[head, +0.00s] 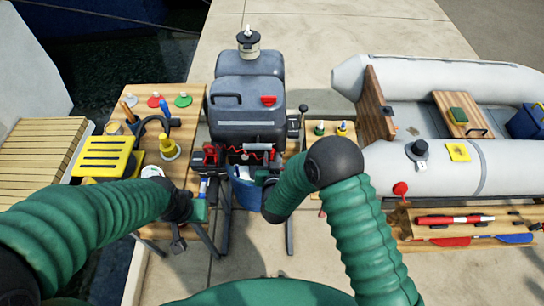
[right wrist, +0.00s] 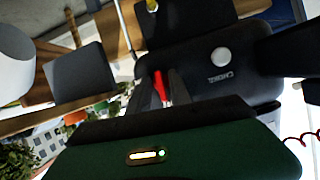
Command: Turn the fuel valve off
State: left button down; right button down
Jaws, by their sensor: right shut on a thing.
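A small red lever (right wrist: 160,86), which looks like the fuel valve's handle, stands between the two dark fingers of my right gripper (right wrist: 163,92) in the right wrist view. The fingers are shut on it. In the head view my right gripper (head: 264,178) is at the lower front of the grey outboard motor (head: 235,95), and its own arm partly hides it. The valve's body and the lever's exact angle are hidden. My left gripper (head: 200,205) is low at the right edge of the left wooden bench, left of the motor; its fingers do not show clearly.
A dark housing with a round white knob (right wrist: 220,56) and lettering is close by my right gripper. The left bench (head: 192,98) holds a yellow box (head: 105,155) and small tools. A blue bucket (head: 245,190) is under the motor. A grey inflatable boat (head: 440,165) lies right.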

jog(key=shift+n+h, duration=0.4)
dwell(0.3)
jog(key=c, duration=1.5)
grip_release()
jog(key=shift+a, duration=0.1)
jog(key=shift+r, duration=0.1)
